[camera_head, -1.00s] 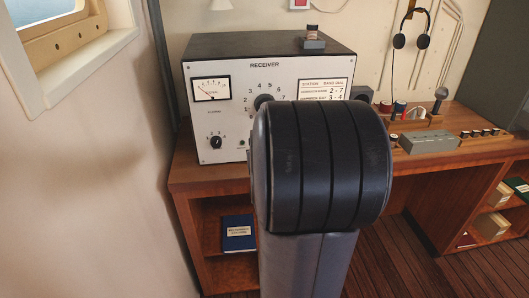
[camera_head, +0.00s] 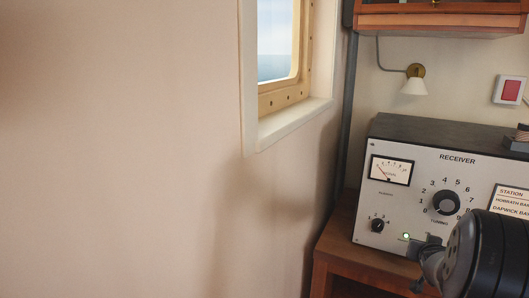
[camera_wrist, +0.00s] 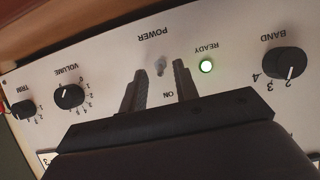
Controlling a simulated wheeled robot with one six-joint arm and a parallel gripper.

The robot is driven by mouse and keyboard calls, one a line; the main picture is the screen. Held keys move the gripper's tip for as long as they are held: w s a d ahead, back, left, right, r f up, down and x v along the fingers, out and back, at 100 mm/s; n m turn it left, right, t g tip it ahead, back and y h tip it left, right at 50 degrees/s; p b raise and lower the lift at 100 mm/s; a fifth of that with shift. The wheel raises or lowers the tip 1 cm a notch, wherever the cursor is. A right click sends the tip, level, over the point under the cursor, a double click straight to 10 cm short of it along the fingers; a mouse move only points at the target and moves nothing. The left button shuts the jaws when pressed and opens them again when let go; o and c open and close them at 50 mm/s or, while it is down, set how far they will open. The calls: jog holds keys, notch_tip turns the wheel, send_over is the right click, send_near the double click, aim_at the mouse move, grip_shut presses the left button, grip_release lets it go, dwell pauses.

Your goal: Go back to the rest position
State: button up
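My gripper (camera_wrist: 158,78) shows in the wrist view with its two dark fingers apart and nothing held between them. The fingers are in front of the receiver (camera_head: 364,213), near its power switch (camera_wrist: 160,66), which shows between the fingertips. I cannot tell whether they touch it. The green ready light (camera_wrist: 206,66) beside the switch is lit; it also shows in the head view (camera_head: 406,236). My arm covers the lower right of the receiver in the head view, and the gripper is small and partly hidden there.
The receiver stands on a wooden desk (camera_head: 350,246). The wrist view also shows the band knob (camera_wrist: 284,62) and volume knob (camera_wrist: 69,96). A pale wall with a window (camera_head: 278,40) fills the left. A wall lamp (camera_head: 414,84) and a red-and-white box (camera_head: 510,90) are behind.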

dwell(0.4)
jog(key=p+v, duration=0.2)
jog(key=v, duration=0.9)
jog(key=b+x, duration=0.2)
jog(key=x, duration=0.9)
jog(key=shift+w+d+f+b, duration=0.1)
jog(key=shift+f+b, duration=0.15)
jog(key=shift+b, duration=0.15)
jog(key=shift+f+b, duration=0.1)
jog(key=shift+b, duration=0.9)
jog(key=shift+f+t+h+b, duration=0.1)
jog(key=shift+t+h+b, duration=0.2)
jog(key=shift+b, duration=0.6)
jog(key=t+b, duration=0.1)
jog(key=b, duration=0.4)
jog(key=f+t+h+b, duration=0.1)
jog(key=b, duration=0.4)
jog(key=t+h+b, duration=0.1)
jog(key=b, duration=0.5)
jog(key=shift+s+a+f, duration=0.2)
jog(key=shift+s+f, duration=0.05)
jog(key=t+b, duration=0.2)
jog(key=b, duration=0.3)
jog(key=shift+f+h, duration=0.4)
